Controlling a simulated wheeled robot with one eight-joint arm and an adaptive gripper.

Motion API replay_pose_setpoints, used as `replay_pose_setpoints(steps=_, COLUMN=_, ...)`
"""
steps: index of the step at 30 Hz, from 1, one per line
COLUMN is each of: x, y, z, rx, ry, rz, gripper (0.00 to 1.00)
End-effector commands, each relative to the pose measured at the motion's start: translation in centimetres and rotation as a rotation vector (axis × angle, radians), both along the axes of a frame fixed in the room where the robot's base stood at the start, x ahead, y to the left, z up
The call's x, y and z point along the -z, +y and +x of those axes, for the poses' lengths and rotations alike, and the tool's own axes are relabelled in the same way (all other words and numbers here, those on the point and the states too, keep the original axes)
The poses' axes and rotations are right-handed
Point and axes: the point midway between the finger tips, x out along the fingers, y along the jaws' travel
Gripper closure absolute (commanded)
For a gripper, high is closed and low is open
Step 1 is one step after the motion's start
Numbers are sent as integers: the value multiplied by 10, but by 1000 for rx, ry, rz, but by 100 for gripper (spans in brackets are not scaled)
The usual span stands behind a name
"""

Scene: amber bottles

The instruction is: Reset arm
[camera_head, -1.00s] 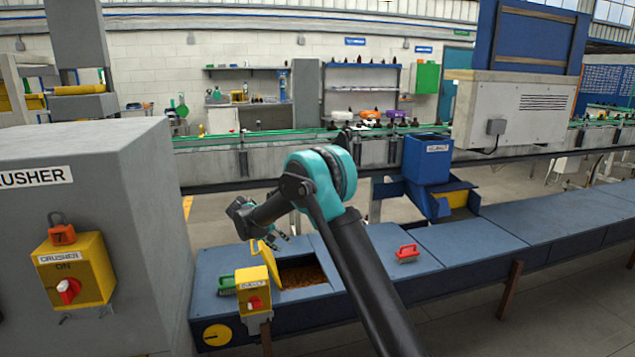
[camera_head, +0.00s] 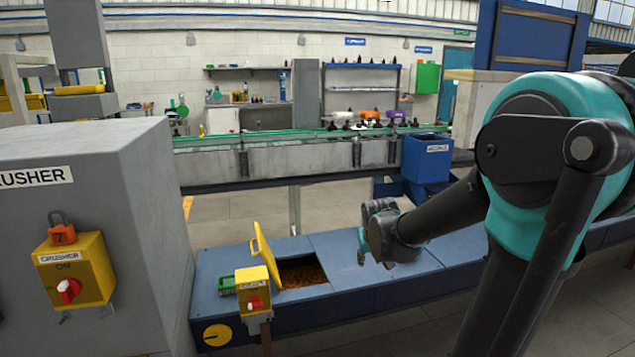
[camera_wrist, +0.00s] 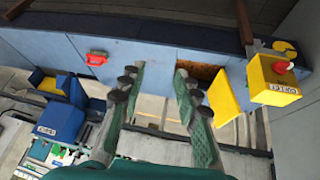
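My gripper (camera_wrist: 160,76) shows in the wrist view with its two dark green fingers spread apart and nothing between them. In the head view my gripper (camera_head: 362,248) hangs above the blue conveyor cover (camera_head: 345,245), to the right of an open hatch (camera_head: 303,274). The hatch's yellow lid (camera_head: 263,252) stands raised, and brown material lies inside. My arm fills the right of the head view and hides part of the cover there.
The grey crusher (camera_head: 130,190) is at left. A blue bin (camera_head: 427,160) stands behind. A red handle (camera_wrist: 97,59) sits on the cover.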

Motion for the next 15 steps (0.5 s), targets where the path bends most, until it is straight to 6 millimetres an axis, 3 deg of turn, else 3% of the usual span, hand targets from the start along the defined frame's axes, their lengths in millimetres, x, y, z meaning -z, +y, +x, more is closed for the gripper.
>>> replay_pose_setpoints(steps=3, x=4, y=-17, z=-34, rx=32, ry=-31, rz=44, gripper=68)
replay_pose_setpoints(steps=11, x=16, y=-36, z=-86, rx=81, ry=-92, rz=114, gripper=68)
replay_pose_setpoints(steps=15, x=48, y=-34, z=-136, rx=82, ry=20, rz=108, gripper=68)
